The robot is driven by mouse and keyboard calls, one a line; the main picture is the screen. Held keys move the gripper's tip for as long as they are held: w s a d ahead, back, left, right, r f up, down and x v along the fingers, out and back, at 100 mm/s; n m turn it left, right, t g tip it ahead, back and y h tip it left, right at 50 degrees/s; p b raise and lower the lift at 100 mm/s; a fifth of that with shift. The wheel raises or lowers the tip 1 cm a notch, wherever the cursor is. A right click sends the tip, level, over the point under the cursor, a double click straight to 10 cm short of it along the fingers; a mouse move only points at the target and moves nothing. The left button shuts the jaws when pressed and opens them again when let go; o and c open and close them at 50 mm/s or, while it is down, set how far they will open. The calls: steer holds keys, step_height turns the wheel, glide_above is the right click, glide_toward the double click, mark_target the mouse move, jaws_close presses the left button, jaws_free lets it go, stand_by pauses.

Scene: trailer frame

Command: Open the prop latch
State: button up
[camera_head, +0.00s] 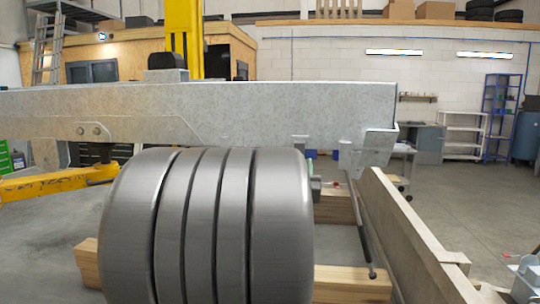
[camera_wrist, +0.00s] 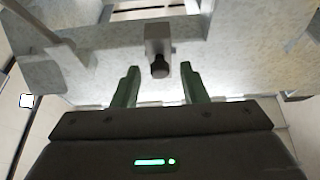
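In the wrist view my gripper (camera_wrist: 159,72) is open, its two green fingers well apart. Between the fingertips is a dark round-ended knob (camera_wrist: 160,68) under a small pale block (camera_wrist: 158,38) on a grey metal surface. It looks like the latch, but I cannot be sure. No contact between fingers and knob shows. In the head view a thin dark prop rod (camera_head: 362,225) slants down from near the bracket (camera_head: 372,150) at the right end of the grey trailer beam (camera_head: 230,110). My gripper cannot be made out clearly there.
A large grey ribbed cylinder (camera_head: 205,225) fills the front of the head view and hides much behind it. Wooden blocks (camera_head: 350,280) lie on the floor. A long rail (camera_head: 410,235) runs along the right. A yellow jack arm (camera_head: 50,185) is at left. Open floor lies beyond the rail.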

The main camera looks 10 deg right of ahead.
steer(key=shift+p+x, duration=0.3)
steer(key=shift+x, duration=1.05)
jaws_close()
steer(key=shift+d+r, duration=0.1)
